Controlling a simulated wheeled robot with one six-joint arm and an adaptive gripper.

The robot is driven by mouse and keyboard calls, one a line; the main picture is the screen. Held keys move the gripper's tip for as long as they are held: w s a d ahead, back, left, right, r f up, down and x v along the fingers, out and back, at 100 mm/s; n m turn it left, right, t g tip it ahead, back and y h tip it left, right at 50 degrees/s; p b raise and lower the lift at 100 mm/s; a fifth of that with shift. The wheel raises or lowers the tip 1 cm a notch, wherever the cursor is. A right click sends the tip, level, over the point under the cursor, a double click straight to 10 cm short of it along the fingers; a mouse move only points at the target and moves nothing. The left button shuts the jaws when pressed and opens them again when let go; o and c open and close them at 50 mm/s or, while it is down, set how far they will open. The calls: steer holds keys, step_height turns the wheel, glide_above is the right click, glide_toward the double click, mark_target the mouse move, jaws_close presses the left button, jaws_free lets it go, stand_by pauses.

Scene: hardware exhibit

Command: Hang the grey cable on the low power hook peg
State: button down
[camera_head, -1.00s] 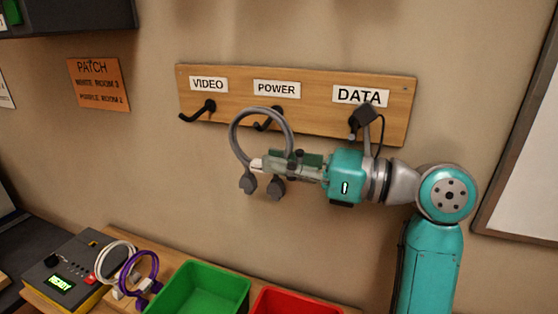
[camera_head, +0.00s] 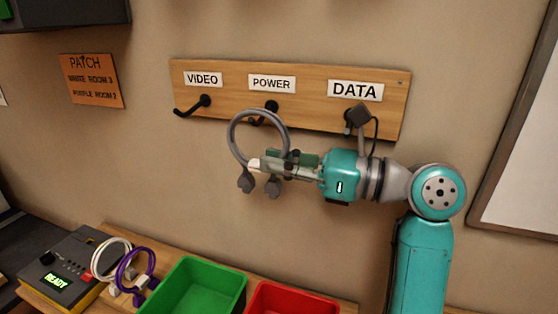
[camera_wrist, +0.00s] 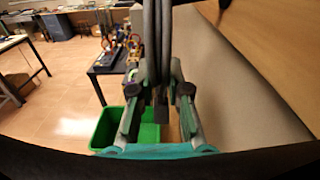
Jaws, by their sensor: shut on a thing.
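The grey cable (camera_head: 231,137) is a coiled loop with two dark plugs hanging below it. My gripper (camera_head: 264,165), reaching in from the right, is shut on the lower part of the loop. The grey strands (camera_wrist: 158,40) also stand between the fingers in the wrist view. The black power peg (camera_head: 271,106) sits under the POWER label (camera_head: 272,84), behind the loop's upper right in the head view. The peg's tip shows within the loop's outline. I cannot tell whether it passes through the loop. The cable hides part of the peg.
The wooden board (camera_head: 225,113) also carries the video peg (camera_head: 204,101) at left and the data peg at right, by a dark camera-like part of my arm. Below are a green bin (camera_head: 207,286), a red bin (camera_head: 290,299), white and purple cables (camera_head: 137,268) and a READY box (camera_head: 62,270).

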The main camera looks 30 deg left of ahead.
steer(key=c, duration=1.1)
jaws_free()
steer(key=shift+o, duration=0.2)
steer(key=shift+d, duration=0.1)
steer(key=v, duration=1.2)
